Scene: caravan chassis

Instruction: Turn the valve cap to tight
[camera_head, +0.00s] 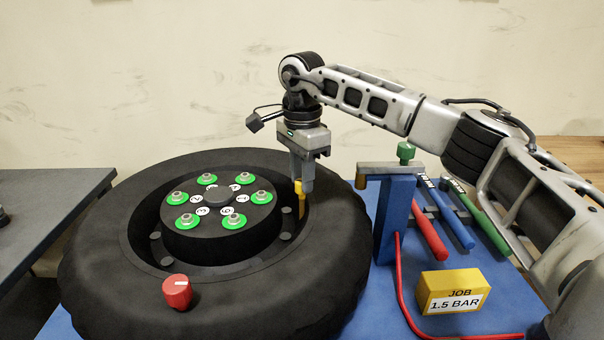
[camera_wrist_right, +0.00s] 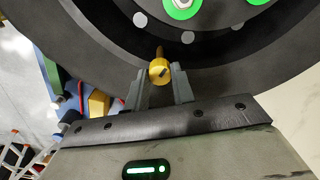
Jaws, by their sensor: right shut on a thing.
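The yellow valve cap (camera_head: 301,198) stands at the right inner side of the wheel (camera_head: 110,275). My right gripper (camera_head: 303,180) reaches down from above and is shut on the cap. In the right wrist view, the cap (camera_wrist_right: 159,71) sits between the two grey fingertips (camera_wrist_right: 160,84), with a dark mark on its round end. A thin stem runs from it toward the rim. The fingers partly hide the cap in the head view. My left gripper is not in view.
A red knob (camera_head: 177,291) with a white mark rests on the tyre's front. Green-ringed nuts (camera_head: 234,222) circle the hub. A blue stand (camera_head: 395,215) with a green knob (camera_head: 405,152), red, blue and green tools, and a yellow "JOB 1.5 BAR" block (camera_head: 451,292) are on the right.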

